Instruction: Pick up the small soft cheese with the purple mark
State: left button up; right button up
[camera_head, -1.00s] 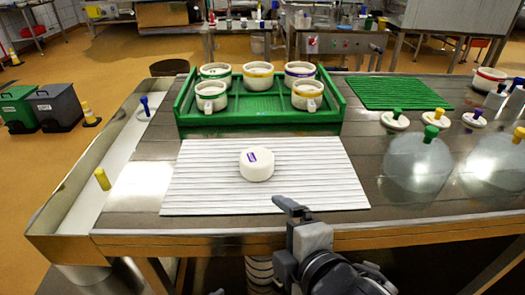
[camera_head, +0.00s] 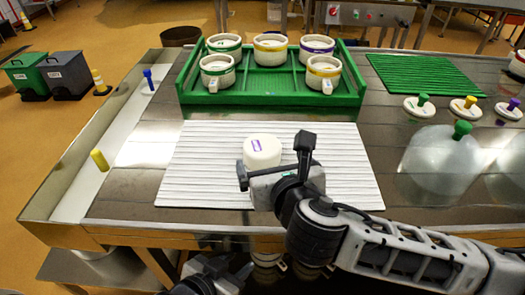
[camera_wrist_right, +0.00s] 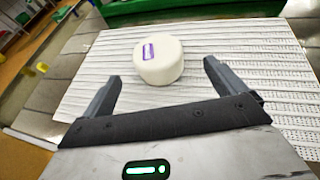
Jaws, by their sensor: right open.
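The small soft cheese (camera_head: 263,152) is a white, rounded cylinder with a purple mark on top. It stands upright on the white ribbed mat (camera_head: 190,170). My right gripper (camera_head: 273,163) is open, with one finger at the cheese's left front and the other at its right. In the right wrist view the cheese (camera_wrist_right: 160,68) lies ahead, centred between the two spread fingertips (camera_wrist_right: 162,72), with nothing gripped. My left gripper (camera_head: 207,270) is low at the bottom edge, below the table front, and its jaws are not clear.
A green tray (camera_head: 270,104) with several white moulds stands behind the mat. At the right are a green ribbed mat (camera_head: 420,75), small lids with coloured knobs and clear domes. A yellow peg (camera_head: 99,160) and a blue peg (camera_head: 148,78) stand at the left channel.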

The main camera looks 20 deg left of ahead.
aim_at(262, 151)
jog(key=x, duration=0.8)
jog(key=shift+s+a+f, duration=0.1)
jog(key=shift+s+f, duration=0.05)
jog(key=c, duration=0.9)
